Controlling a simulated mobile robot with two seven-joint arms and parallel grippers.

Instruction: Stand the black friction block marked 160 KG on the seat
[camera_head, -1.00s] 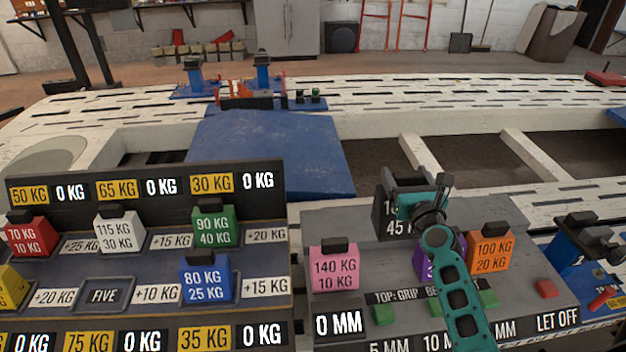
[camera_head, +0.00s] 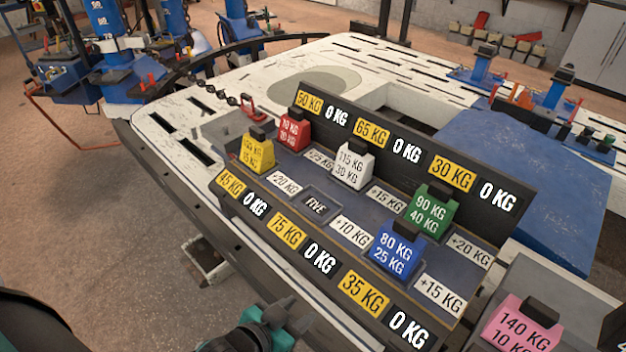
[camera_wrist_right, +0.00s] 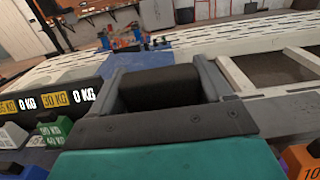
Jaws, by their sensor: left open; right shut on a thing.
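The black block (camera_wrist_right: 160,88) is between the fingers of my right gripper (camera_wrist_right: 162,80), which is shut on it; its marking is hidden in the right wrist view. In the head view only a dark sliver of the block (camera_head: 616,330) shows at the right edge, past the pink block, and my right gripper is out of that view. The framed seat marked FIVE (camera_head: 316,204) is empty, in the middle of the dark stepped board. My left gripper (camera_head: 277,319) is open at the bottom edge, in front of the board and apart from the blocks.
Yellow (camera_head: 257,152), red (camera_head: 294,132), white (camera_head: 352,165), green (camera_head: 431,210) and blue (camera_head: 394,250) blocks stand around the seat. A pink block (camera_head: 520,328) stands on the grey board at right. A labelled back panel (camera_head: 405,150) rises behind. Floor is open at left.

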